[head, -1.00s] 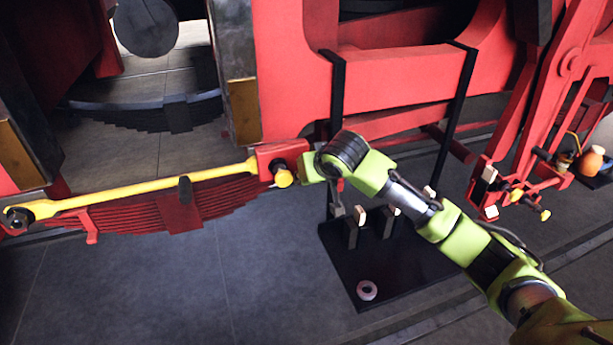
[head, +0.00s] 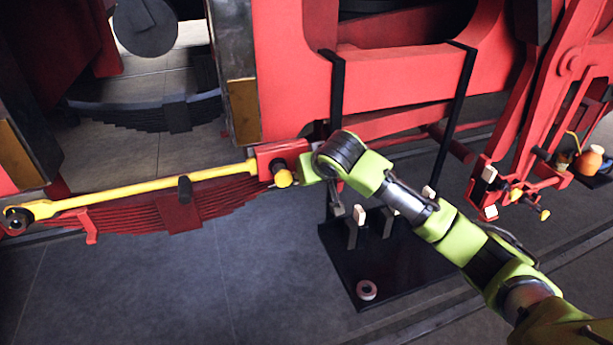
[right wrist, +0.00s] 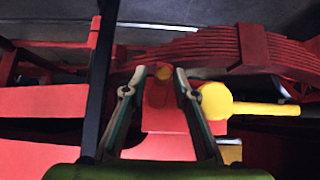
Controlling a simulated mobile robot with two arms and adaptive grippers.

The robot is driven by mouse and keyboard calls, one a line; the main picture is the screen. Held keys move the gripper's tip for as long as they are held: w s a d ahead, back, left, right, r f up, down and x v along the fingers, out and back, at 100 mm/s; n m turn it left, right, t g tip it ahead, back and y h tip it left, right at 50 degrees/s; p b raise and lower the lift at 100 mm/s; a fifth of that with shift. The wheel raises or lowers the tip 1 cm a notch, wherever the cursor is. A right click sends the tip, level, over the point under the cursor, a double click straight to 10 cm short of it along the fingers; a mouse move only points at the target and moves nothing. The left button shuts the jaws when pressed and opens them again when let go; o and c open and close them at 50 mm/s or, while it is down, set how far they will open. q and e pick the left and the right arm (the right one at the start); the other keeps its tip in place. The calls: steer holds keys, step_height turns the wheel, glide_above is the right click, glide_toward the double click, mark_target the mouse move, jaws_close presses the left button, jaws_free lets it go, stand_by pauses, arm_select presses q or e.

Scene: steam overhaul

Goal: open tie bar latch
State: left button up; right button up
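A long yellow tie bar (head: 130,191) runs from the left to a red end block (head: 268,155) in the head view. A yellow knob (head: 283,178) sits at the block. It also shows in the right wrist view (right wrist: 215,101). My right gripper (right wrist: 155,80) is open at the right side of this block, its fingers mostly hidden behind my wrist in the head view. In the right wrist view a small red, orange-tipped piece (right wrist: 163,74), perhaps the latch, shows between the fingers. I cannot tell whether they touch it. My left gripper is not in view.
A red leaf spring (head: 130,220) lies below the bar. Red frame beams (head: 400,75) fill the space behind. The grey floor at lower left is clear.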

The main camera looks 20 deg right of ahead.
steer(key=v, duration=0.8)
steer(key=shift+a, duration=0.1)
